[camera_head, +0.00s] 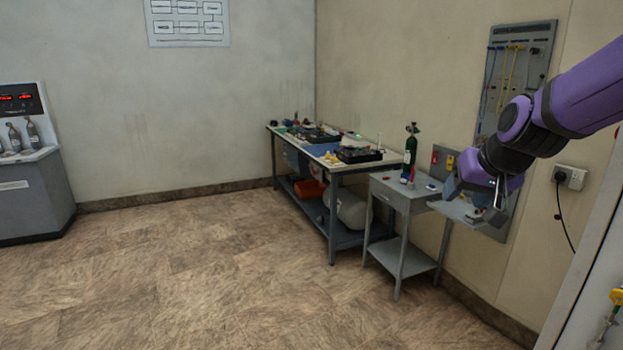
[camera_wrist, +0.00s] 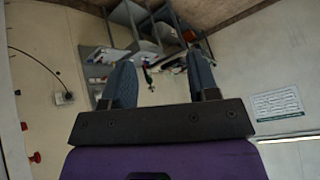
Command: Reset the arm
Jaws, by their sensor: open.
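My purple and black arm reaches in from the right in the head view. My gripper (camera_head: 496,212) hangs at its end, in front of the wall panel and to the right of the small grey side table (camera_head: 395,200). In the wrist view my gripper (camera_wrist: 165,85) shows two dark fingers standing apart with nothing between them. The wrist view looks upside down, with the floor at the top.
A green cylinder (camera_head: 410,145) stands on the side table. A long workbench (camera_head: 340,172) with equipment is behind it. A tool panel (camera_head: 512,75) and a socket (camera_head: 570,177) are on the wall. A grey console (camera_head: 30,200) stands left. The middle floor is clear.

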